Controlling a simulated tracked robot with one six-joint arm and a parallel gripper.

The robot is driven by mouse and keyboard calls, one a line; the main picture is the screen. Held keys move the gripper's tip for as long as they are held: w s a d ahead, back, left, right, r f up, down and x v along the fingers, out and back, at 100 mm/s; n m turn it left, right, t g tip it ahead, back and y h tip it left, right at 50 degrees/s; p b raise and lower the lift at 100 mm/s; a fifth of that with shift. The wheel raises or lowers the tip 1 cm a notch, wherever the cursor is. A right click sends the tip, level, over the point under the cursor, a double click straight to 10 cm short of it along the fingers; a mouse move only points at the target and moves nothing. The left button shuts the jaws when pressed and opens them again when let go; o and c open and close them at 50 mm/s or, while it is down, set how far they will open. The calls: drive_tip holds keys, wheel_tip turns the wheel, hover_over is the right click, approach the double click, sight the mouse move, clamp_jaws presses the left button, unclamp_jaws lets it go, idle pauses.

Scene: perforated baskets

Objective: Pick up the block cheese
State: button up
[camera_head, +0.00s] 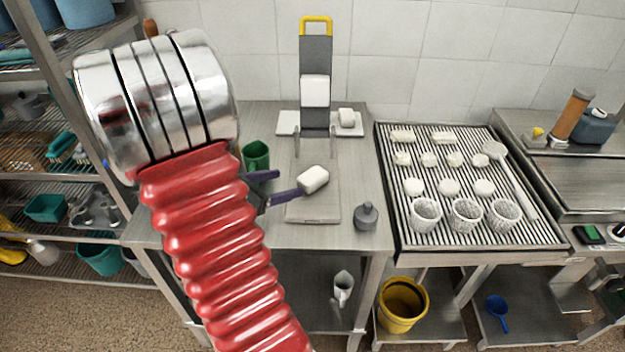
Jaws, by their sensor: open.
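A white, rounded block cheese (314,179) lies on the flat grey metal plate (318,214) of the cutting stand, in the middle of the workbench. My gripper (291,183) is just left of it, with its two purple fingers spread apart and nothing between them. The upper finger ends short of the block. The tip of the lower finger overlaps the block's lower left side in the picture; I cannot tell whether it touches. My red bellows arm hides the gripper's rear and the bench's left part.
Another white block (315,90) sits on the upright stand, and a smaller one (346,116) lies beside it. A green cup (256,155) and a grey weight (367,216) stand near my gripper. A ribbed draining table (400,246) at right holds several cheeses and perforated baskets.

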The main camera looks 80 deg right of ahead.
sight(307, 178)
drive_tip(key=shift+x, duration=3.55)
drive_tip(key=shift+f, duration=0.1)
drive_tip(key=shift+x, duration=2.6)
drive_tip(key=c, duration=1.3)
drive_tip(key=shift+o, duration=0.2)
drive_tip(key=shift+r, duration=5.05)
